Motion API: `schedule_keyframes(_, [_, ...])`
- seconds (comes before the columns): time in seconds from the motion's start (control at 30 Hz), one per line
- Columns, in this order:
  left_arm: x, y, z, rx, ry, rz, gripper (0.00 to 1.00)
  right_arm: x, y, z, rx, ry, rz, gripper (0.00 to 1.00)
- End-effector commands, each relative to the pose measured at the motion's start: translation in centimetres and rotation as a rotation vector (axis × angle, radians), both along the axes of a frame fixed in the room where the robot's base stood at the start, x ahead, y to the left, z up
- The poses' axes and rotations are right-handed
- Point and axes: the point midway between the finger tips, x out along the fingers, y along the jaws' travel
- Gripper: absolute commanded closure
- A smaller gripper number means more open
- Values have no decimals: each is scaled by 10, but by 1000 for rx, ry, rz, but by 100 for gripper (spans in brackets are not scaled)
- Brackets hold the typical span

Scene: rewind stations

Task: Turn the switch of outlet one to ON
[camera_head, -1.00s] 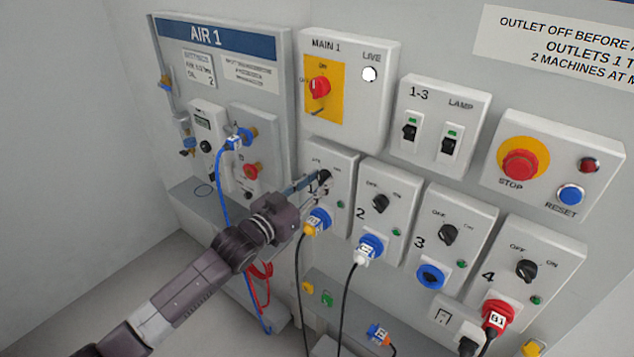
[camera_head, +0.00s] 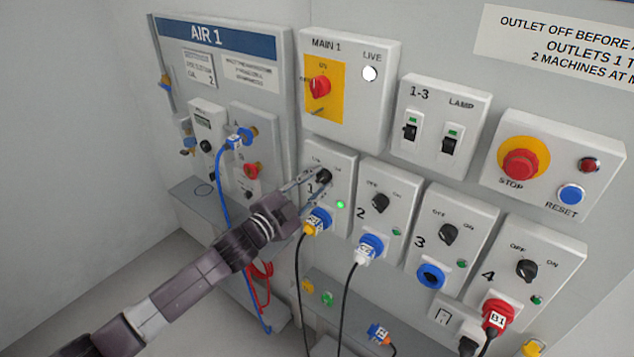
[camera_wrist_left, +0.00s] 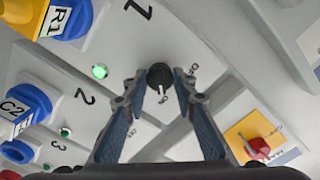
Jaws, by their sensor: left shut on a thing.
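The outlet 1 box (camera_head: 338,160) is on the wall, left of the outlet 2 box. Its black rotary switch (camera_head: 324,177) is at the top, and its green lamp (camera_head: 340,204) glows brightly. My left gripper (camera_head: 318,178) is at this switch, its fingers shut on the knob. In the left wrist view the black switch (camera_wrist_left: 160,76) sits between the fingertips of my left gripper (camera_wrist_left: 159,82), and the lit green lamp (camera_wrist_left: 100,72) is beside it. Much of the knob is hidden in the head view. My right gripper is not in view.
A blue plug (camera_head: 320,218) with a yellow part sits in outlet 1, just below my gripper. Outlet 2's switch (camera_head: 380,202) is close on the right. The main box (camera_head: 347,60) with a red switch is above. A blue hose (camera_head: 219,190) hangs at the left.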

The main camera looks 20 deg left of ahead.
Motion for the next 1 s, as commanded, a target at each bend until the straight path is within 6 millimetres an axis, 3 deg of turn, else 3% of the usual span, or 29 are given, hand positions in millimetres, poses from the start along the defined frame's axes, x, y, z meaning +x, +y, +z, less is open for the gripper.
schedule_keyframes(0.67, [0,0,0,64,-22,0,99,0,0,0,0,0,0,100])
schedule_keyframes(0.7, [0,0,0,64,-22,0,74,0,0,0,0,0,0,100])
schedule_keyframes(0.87, [0,0,0,63,-22,0,57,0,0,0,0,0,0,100])
schedule_keyframes(1.0, [0,0,0,63,-21,0,57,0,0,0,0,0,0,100])
